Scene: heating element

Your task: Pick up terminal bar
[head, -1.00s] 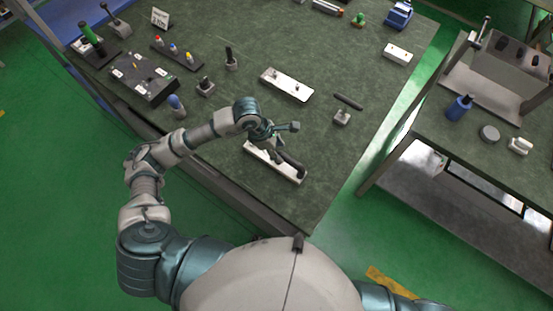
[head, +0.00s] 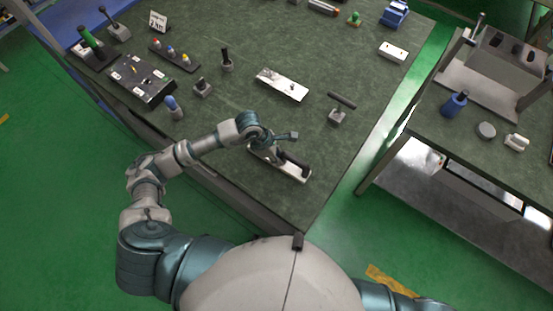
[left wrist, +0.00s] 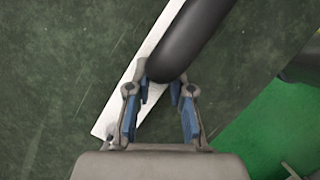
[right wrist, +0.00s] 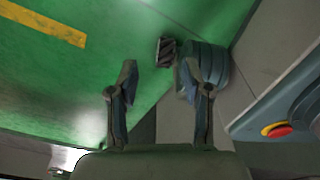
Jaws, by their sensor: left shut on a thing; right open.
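A long white bar (head: 300,177) lies on the green table near its front edge. A dark, round-ended handle (head: 295,161) shows above it. My left gripper (head: 277,147) is over this bar. In the left wrist view the left fingers (left wrist: 160,88) are shut around the rounded end of the black handle (left wrist: 188,40), with the white bar (left wrist: 118,112) underneath. I cannot tell whether the handle is fixed to the bar or touches it. A second white bar (head: 282,84) with small studs lies farther back. My right gripper (right wrist: 157,75) is open and empty over the floor.
A small T-shaped stand (head: 338,112) is right of the bars. A black box (head: 140,78), a row of coloured knobs (head: 172,54) and a blue-topped piece (head: 173,107) are at left. A second table (head: 470,145) stands right. Table surface around the front bar is clear.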

